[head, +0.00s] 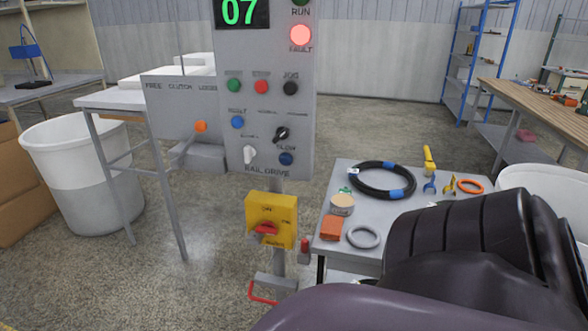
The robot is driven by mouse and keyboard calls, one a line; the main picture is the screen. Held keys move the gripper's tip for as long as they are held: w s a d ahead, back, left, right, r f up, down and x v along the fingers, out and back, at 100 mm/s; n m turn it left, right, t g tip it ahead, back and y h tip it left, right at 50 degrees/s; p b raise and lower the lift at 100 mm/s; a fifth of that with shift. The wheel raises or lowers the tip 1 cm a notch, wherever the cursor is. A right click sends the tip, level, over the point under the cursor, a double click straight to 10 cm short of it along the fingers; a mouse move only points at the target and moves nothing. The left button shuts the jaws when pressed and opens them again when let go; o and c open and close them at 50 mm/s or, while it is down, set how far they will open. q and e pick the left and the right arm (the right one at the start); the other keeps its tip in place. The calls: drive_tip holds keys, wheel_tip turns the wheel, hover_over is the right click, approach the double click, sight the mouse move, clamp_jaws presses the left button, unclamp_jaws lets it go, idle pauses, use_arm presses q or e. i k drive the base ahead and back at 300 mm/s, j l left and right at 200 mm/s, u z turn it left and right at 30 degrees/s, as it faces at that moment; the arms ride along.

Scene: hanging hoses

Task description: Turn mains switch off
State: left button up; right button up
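The mains switch (271,221) is a yellow box with a red handle, mounted low on the post under the grey control panel (265,130). Its handle (266,229) looks roughly horizontal; the small lettering around it is too blurred to read for certain. On the panel the green display (240,12) reads 07 and the red FAULT lamp (300,35) is lit. Dark parts of my own arm fill the lower right, to the right of the switch and apart from it in the picture. Neither of my grippers shows.
A small grey table (345,175) right of the switch holds a black hose coil (382,166), rings and small tools. A red lever (304,250) and a red hooked bar (262,294) are near the post. A white bin (80,150) stands left.

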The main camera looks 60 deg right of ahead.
sight(267, 227)
drive_tip(key=z, duration=1.45)
